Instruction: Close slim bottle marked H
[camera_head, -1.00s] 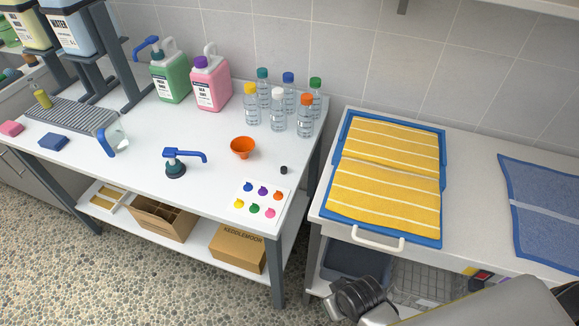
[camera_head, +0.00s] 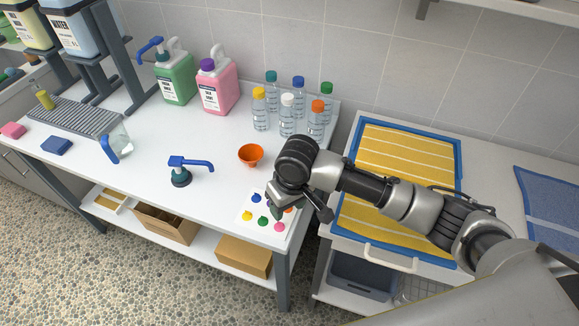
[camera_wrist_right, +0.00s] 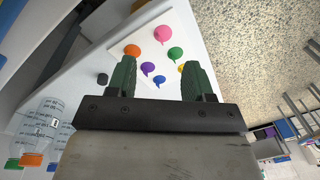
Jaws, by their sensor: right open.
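Several slim clear bottles stand upright at the back right of the left table. They have teal, blue, green, yellow (camera_head: 260,110), white (camera_head: 287,116) and orange (camera_head: 317,119) tops. Their markings are too small for me to find the H. My right gripper (camera_head: 300,207) is over the card with coloured spots (camera_head: 250,213), in front of the bottles. In the right wrist view its two green fingers (camera_wrist_right: 160,75) are apart and empty above the card. A small black cap (camera_wrist_right: 102,79) lies on the table beside the left finger there. My left gripper is out of view.
An orange funnel (camera_head: 250,155) and a blue pump (camera_head: 180,173) stand on the table left of my arm. Green (camera_head: 175,80) and pink (camera_head: 216,90) jugs stand behind. A yellow striped towel (camera_head: 400,150) lies under my forearm on the right counter.

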